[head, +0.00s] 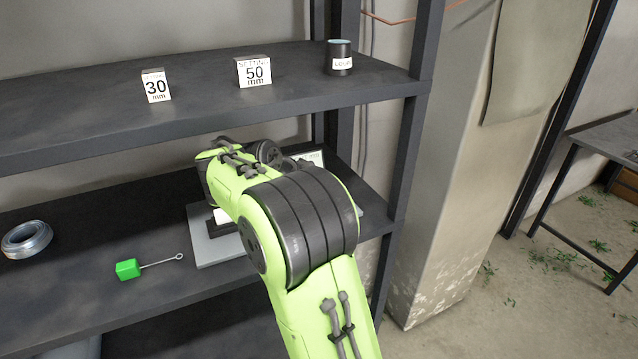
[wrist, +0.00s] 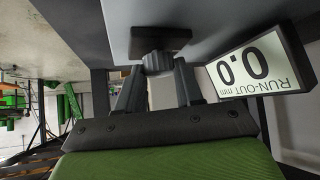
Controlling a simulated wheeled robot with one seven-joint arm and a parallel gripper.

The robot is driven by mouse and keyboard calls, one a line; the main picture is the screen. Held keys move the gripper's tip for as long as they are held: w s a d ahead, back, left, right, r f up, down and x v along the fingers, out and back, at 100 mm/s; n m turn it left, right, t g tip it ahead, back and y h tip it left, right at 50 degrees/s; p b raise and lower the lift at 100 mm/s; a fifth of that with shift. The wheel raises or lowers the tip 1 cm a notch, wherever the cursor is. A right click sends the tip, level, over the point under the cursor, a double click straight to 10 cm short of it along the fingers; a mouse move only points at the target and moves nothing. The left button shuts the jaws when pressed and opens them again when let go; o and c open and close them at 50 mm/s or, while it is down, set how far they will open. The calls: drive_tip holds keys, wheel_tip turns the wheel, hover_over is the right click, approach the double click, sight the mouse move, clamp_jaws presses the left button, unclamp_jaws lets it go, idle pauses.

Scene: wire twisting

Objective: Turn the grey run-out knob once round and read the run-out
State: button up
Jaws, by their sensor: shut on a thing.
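The run-out display (wrist: 258,66), upside down in this view, reads 0.0 under the label RUN-OUT mm. In the head view my green arm reaches over the grey base plate (head: 212,254) on the lower shelf and hides my gripper and the knob.
The lower shelf (head: 75,292) also holds a coil of wire (head: 27,239) and a green block (head: 128,269) with a looped rod. A shelf post (head: 405,150) stands right of my arm.

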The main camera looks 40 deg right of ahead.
drive_tip(key=shift+w+m+g+p, duration=0.1)
drive_tip(key=shift+m+g+p, duration=0.5)
drive_tip(key=shift+m+p, duration=0.2)
drive_tip(key=o, duration=1)
drive_tip(key=shift+o, duration=0.2)
